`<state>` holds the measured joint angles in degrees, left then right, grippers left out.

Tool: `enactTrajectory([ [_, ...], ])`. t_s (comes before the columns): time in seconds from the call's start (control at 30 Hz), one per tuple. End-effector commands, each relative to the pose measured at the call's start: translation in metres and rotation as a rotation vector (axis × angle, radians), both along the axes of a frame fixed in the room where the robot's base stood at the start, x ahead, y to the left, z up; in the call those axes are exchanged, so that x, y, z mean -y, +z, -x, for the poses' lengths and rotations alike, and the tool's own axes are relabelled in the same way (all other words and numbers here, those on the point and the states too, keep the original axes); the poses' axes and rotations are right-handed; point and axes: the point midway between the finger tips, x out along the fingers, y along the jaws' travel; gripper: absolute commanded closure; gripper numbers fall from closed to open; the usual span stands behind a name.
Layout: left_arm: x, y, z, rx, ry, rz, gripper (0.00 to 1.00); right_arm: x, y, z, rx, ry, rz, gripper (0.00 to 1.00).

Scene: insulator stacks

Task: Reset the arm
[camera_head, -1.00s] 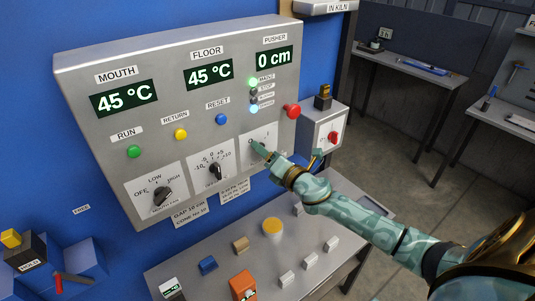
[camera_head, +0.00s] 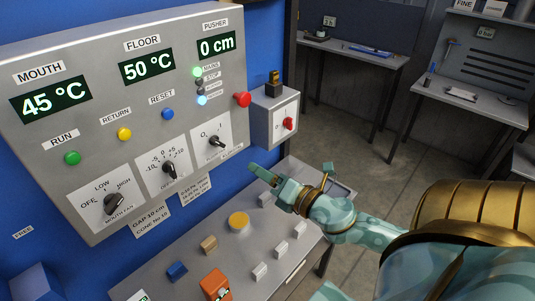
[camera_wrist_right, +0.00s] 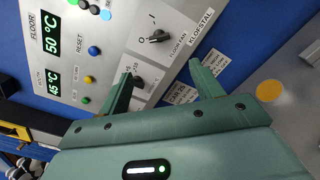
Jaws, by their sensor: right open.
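My right gripper (camera_head: 264,171) is at the centre of the head view, below and to the right of the floor fan knob (camera_head: 216,141), apart from the panel. In the right wrist view my right gripper (camera_wrist_right: 161,72) has its two green fingers spread, with nothing between them. Its fingers point towards the grey control panel (camera_head: 125,95), where the floor fan knob (camera_wrist_right: 158,37) also shows. The panel reads mouth 45 °C, floor 50 °C and pusher 0 cm. My left gripper is not in view.
A grey bench (camera_head: 210,257) below the panel holds a yellow disc (camera_head: 238,221), an orange block (camera_head: 215,284), a blue block (camera_head: 177,270) and several white blocks. A switch box (camera_head: 272,115) with a red knob stands right of the panel. Further tables are at the back right.

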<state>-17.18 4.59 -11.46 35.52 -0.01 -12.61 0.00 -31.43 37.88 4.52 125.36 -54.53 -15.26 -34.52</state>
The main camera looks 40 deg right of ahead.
Motion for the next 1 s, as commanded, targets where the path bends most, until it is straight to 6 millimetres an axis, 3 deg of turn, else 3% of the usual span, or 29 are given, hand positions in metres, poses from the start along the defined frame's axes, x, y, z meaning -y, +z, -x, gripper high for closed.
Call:
enactTrajectory([
  [0.6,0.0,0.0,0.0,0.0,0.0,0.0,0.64,0.0,0.0,0.002,0.0,-0.001,-0.005,0.35],
  [0.7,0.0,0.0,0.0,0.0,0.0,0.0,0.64,0.003,-0.006,0.002,-0.025,-0.007,-0.106,0.35],
  [0.77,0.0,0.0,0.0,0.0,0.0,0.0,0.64,0.017,-0.031,0.002,-0.089,-0.041,-0.193,0.35],
  [0.87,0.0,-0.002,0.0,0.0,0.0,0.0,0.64,0.047,-0.098,0.012,-0.229,-0.144,-0.367,0.35],
  [1.0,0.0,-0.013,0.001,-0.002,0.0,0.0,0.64,0.084,-0.218,0.049,-0.422,-0.36,-0.651,0.35],
])
